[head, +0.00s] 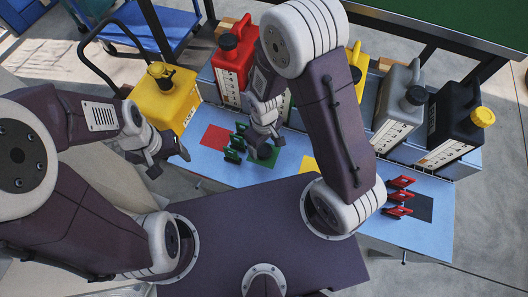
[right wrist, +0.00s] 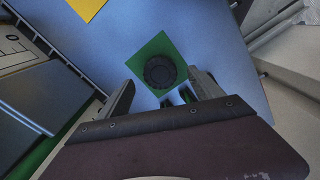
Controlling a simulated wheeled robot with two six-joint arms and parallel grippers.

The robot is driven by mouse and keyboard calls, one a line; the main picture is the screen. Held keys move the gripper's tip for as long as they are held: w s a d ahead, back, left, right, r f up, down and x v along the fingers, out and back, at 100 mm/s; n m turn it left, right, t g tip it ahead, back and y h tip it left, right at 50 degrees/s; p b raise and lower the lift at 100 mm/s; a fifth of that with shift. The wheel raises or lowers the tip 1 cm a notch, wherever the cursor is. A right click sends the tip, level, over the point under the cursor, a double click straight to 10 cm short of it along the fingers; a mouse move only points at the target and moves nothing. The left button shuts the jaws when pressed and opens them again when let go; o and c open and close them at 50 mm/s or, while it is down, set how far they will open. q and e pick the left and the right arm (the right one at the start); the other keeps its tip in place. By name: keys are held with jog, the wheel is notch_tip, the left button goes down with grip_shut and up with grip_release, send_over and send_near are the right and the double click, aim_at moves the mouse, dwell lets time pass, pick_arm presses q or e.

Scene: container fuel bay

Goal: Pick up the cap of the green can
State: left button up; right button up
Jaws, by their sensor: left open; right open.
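A round black cap (right wrist: 160,71) lies on a green square (right wrist: 152,48) on the pale blue bench top, seen in the right wrist view. In the head view the cap (head: 263,152) and the green square (head: 262,163) show just below my right gripper (head: 265,135). My right gripper is open and empty; in its wrist view the cap is in front of the gap between the fingers. The green can is mostly hidden behind my right arm in the head view. My left gripper (head: 166,158) is open and empty, left of the bench.
A yellow can (head: 165,98), a red can (head: 232,66), a grey can (head: 395,108) and a black can (head: 450,120) stand around the bench. Small green clips (head: 235,144) are close left of the cap. Red clips (head: 399,197) sit further right.

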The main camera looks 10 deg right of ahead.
aim_at(264, 150)
notch_tip(264, 150, down, 3)
jog(key=shift+f+b, duration=0.15)
jog(key=shift+b, duration=0.25)
pick_arm(q)
jog(key=shift+f, duration=0.75)
pick_arm(e)
jog(key=c, duration=1.4)
jog(key=shift+c, duration=0.2)
